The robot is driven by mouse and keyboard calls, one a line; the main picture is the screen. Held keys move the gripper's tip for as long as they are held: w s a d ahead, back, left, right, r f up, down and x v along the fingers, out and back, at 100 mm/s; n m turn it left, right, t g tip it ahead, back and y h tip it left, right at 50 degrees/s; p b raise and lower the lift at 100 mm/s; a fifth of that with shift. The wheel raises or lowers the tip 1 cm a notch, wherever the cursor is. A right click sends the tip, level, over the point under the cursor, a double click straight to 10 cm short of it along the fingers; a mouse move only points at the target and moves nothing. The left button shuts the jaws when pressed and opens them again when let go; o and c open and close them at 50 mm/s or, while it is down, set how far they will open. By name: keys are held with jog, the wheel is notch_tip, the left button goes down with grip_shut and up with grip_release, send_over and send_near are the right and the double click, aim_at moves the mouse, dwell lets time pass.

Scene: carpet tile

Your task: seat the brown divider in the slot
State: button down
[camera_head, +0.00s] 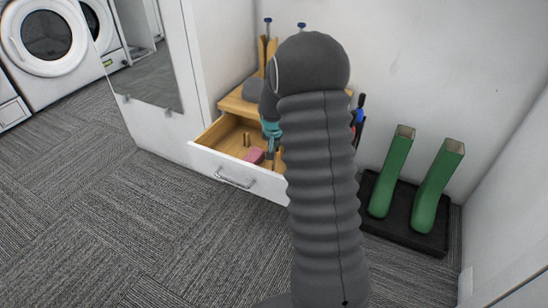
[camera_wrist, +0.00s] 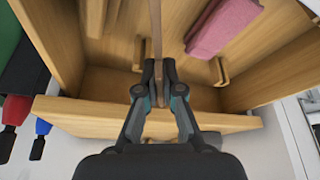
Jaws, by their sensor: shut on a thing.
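My gripper (camera_wrist: 158,72) is shut on the thin brown divider (camera_wrist: 157,30), seen edge-on between the fingertips in the wrist view. The divider runs up and out of the top of that view. An open wooden drawer (camera_wrist: 255,95) lies beneath, and it shows in the head view with a white front (camera_head: 222,172). Small wooden posts (camera_wrist: 222,70) rise inside the drawer on the right of the divider, and another post (camera_wrist: 139,52) stands on its left. I cannot tell whether the divider's lower edge is between slot posts. My arm partly hides the drawer in the head view.
A pink block-like thing (camera_wrist: 222,28) lies in the drawer, close to the right posts. In the head view, two green tubes (camera_head: 392,172) stand in a black tray (camera_head: 408,232) on the right. A mirror (camera_head: 142,55) and washing machines (camera_head: 45,38) are at left. Carpet is clear in front.

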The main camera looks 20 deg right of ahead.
jog(key=shift+f, duration=2.55)
jog(key=shift+f+b, duration=0.2)
jog(key=shift+b, duration=0.15)
jog(key=c, duration=1.3)
grip_release()
jog(key=shift+r, duration=0.1)
jog(key=v, duration=1.2)
jog(key=shift+s+r+p, duration=0.1)
jog(key=shift+r+p, duration=0.05)
jog(key=shift+p, duration=0.25)
jog(key=s+a+r+n+t, duration=0.1)
jog(key=s+a+r, duration=0.35)
jog(key=s, duration=0.25)
jog(key=s+a+r+n+y, duration=0.1)
jog(key=s+a+r+n, duration=0.1)
jog(key=s+a+r, duration=0.35)
jog(key=s+a+r+n+t, duration=0.1)
jog(key=s+a+r, duration=0.1)
jog(key=s+r, duration=0.55)
jog(key=s+a, duration=0.1)
jog(key=s, duration=0.3)
jog(key=s+a+n, duration=0.1)
jog(key=s, duration=0.3)
jog(key=s+a+f+n+y, duration=0.1)
jog(key=s+a, duration=0.1)
jog(key=s, duration=0.3)
jog(key=shift+a+f, duration=0.1)
jog(key=shift+a, duration=0.05)
